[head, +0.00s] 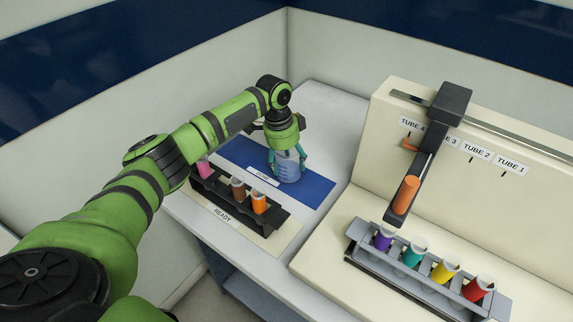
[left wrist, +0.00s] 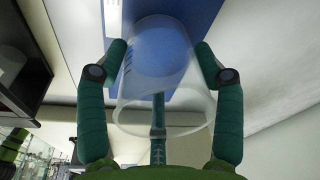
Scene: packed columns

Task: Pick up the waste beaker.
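The waste beaker (head: 288,167) is a clear beaker with blue markings, upright on a blue mat (head: 313,190) at the back of the left bench. My left gripper (head: 287,160) comes down over it from above, with teal fingers around its sides. In the left wrist view the beaker (left wrist: 160,70) sits between the fingers (left wrist: 160,52), whose tips appear to touch its wall on both sides. A further finger shows in the middle, seen by the glass. The beaker appears to rest on the mat. My right gripper is out of view.
A black rack (head: 225,204) with pink, brown and orange tubes stands just in front of the beaker. A cream station (head: 480,160) with an overhanging dark arm (head: 433,140) and a grey rack (head: 408,275) of several coloured tubes stands at right. Walls close off the back.

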